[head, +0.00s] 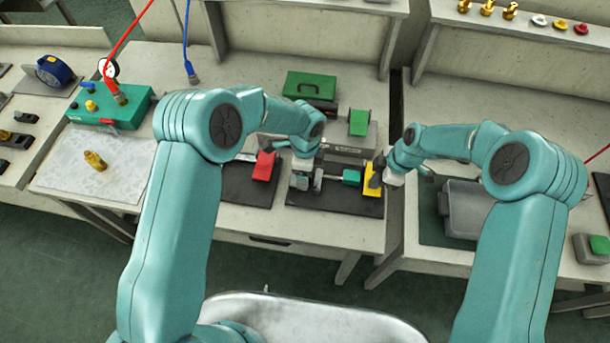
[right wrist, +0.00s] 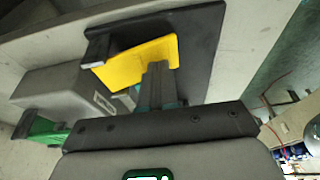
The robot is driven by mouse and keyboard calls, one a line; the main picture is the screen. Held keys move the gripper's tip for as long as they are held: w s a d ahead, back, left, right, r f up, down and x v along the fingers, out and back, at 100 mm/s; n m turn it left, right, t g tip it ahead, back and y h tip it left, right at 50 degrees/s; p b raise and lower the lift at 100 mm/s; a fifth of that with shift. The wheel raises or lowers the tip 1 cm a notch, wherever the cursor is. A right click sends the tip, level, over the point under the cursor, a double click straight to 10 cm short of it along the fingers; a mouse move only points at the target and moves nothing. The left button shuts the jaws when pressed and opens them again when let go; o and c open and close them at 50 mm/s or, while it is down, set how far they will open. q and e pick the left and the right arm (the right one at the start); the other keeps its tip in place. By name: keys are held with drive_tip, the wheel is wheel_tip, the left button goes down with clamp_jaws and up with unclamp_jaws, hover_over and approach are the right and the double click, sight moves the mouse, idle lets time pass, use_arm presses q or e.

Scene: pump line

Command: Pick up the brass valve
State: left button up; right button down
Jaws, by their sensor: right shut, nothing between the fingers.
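The brass valve (head: 95,160) lies on a pale speckled mat (head: 65,175) on the bench at the left of the head view. Neither gripper is near it. My right gripper (head: 376,176) is at the yellow block (head: 372,181) on the right edge of a black mat. In the right wrist view its fingers (right wrist: 157,82) are together in front of the yellow plate (right wrist: 130,62), with nothing between them. I cannot tell if they touch it. My left gripper (head: 303,178) is low over the same mat's left part; its fingers are too small to read.
A green pump box (head: 110,108) with a gauge and red hose stands behind the valve. A red block (head: 263,166), a green toolbox (head: 309,86) and a grey machine (head: 345,140) are around the middle bench. A grey bin (head: 462,210) is at right.

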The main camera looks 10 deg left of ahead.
use_arm(q)
wheel_tip(320, 180, down, 2)
drive_tip(key=shift+f, duration=0.1)
drive_tip(key=shift+w, duration=0.1)
drive_tip(key=c, duration=1.4)
drive_tip(key=shift+o, duration=0.2)
wheel_tip(320, 180, up, 10)
drive_tip(key=shift+r, duration=0.15)
drive_tip(key=shift+r+p, duration=0.7)
drive_tip(key=shift+p, duration=0.05)
use_arm(e)
drive_tip(key=shift+w+r, duration=0.1)
drive_tip(key=shift+r, duration=2.1)
use_arm(q)
drive_tip(key=shift+r, duration=0.3)
use_arm(e)
wheel_tip(320, 180, up, 3)
drive_tip(key=shift+f, duration=0.2)
